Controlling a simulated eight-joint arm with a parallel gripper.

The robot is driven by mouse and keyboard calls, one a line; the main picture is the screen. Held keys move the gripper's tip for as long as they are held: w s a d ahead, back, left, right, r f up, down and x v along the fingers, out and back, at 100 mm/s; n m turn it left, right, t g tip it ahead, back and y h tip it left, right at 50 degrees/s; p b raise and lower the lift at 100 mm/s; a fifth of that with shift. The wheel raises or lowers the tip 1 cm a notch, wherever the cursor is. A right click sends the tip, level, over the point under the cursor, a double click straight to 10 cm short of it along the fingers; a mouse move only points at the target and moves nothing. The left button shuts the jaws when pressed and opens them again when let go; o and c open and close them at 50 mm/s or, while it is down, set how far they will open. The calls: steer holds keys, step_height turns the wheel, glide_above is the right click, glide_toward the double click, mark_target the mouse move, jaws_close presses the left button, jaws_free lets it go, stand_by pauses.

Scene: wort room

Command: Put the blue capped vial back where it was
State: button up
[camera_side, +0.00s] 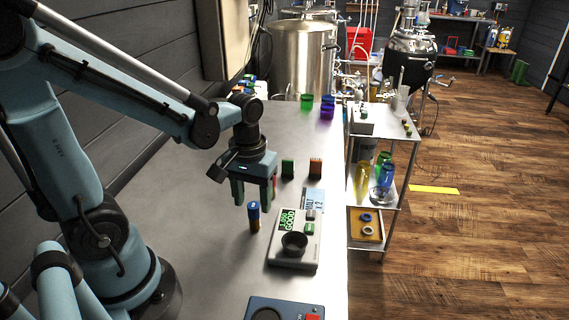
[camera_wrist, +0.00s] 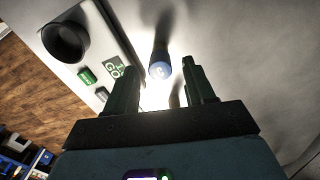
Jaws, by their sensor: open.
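The blue capped vial (camera_side: 254,218) stands upright on the grey table, just left of the measuring device, with a brown body under its blue cap. In the wrist view its blue cap (camera_wrist: 160,70) shows beyond and between the fingers. My gripper (camera_side: 255,190) is open and empty behind the vial in the side view, its fingers pointing down and apart from it. The two fingers also show in the wrist view (camera_wrist: 163,85). The measuring device (camera_side: 294,240) has a dark round cup and a green display that appears to read GOOD.
A green block (camera_side: 288,168) and a brown-orange block (camera_side: 315,168) stand behind the device, near a blue-white card (camera_side: 313,198). Green (camera_side: 307,101) and purple (camera_side: 327,110) cups stand at the far end. A blue-grey device (camera_side: 283,309) lies at the front. The table's left part is clear.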

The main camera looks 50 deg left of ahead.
mark_target(253, 206)
step_height(253, 206, up, 9)
steer(key=d+m+t, duration=0.1)
steer(key=m+t, duration=0.1)
steer(key=w+d+f+m+t, duration=0.1)
steer(key=m+t, duration=0.1)
steer(key=w+d+m+t, duration=0.1)
steer(key=m+t, duration=0.1)
steer(key=t, duration=0.1)
steer(key=shift+d+f+m, duration=0.2)
steer(key=shift+d+m, duration=0.2)
steer(key=shift+s, duration=0.1)
steer(key=shift+c, duration=0.3)
stand_by(0.9)
